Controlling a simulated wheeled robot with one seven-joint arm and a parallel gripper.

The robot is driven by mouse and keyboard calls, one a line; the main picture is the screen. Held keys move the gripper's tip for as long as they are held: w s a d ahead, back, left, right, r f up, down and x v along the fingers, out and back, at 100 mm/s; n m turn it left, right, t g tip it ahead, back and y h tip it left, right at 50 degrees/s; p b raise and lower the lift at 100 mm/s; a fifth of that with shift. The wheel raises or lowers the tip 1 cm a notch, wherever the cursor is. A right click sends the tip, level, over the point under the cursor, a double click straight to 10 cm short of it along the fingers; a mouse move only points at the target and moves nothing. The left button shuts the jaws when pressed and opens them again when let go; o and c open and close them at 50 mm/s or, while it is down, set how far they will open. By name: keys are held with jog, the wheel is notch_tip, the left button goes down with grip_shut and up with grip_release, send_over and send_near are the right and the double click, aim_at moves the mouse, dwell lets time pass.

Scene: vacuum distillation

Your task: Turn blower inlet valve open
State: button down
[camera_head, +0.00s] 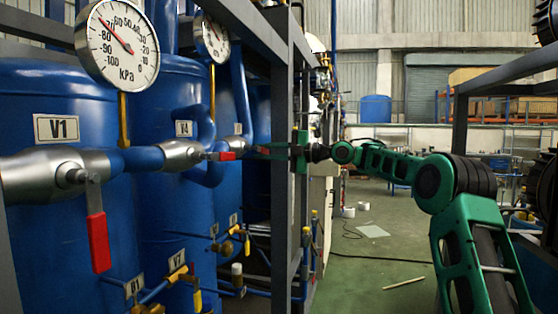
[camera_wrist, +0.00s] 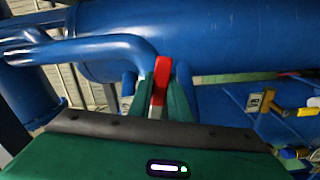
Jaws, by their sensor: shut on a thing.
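A red valve handle (camera_head: 223,156) lies level on the silver valve body (camera_head: 180,154) of a blue pipe, near the V4 label (camera_head: 184,128). My gripper (camera_head: 246,152) reaches it from the right, past the dark frame post. In the wrist view the red handle (camera_wrist: 161,80) stands between the two green fingers of my gripper (camera_wrist: 160,92), which are shut on it. The far part of the valve is hidden in that view. I see no label naming the blower inlet.
A second red handle (camera_head: 98,242) hangs straight down by the V1 tank (camera_head: 60,185). A pressure gauge (camera_head: 122,45) stands above. Dark frame posts (camera_head: 283,190) rise close to my arm. Small yellow-handled valves (camera_head: 178,275) sit lower. The green floor (camera_head: 380,250) at right is mostly open.

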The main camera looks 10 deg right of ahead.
jog(key=shift+w+r+n, duration=0.2)
jog(key=shift+r+n, duration=0.35)
jog(key=shift+n, duration=0.25)
jog(key=shift+d, duration=0.1)
jog(key=c, duration=1.6)
grip_release()
jog(key=shift+w, duration=0.15)
jog(key=shift+c, duration=0.2)
jog(key=v, duration=1)
jog(key=shift+s+d, duration=0.25)
jog(key=shift+d, duration=0.05)
jog(key=shift+f, duration=0.1)
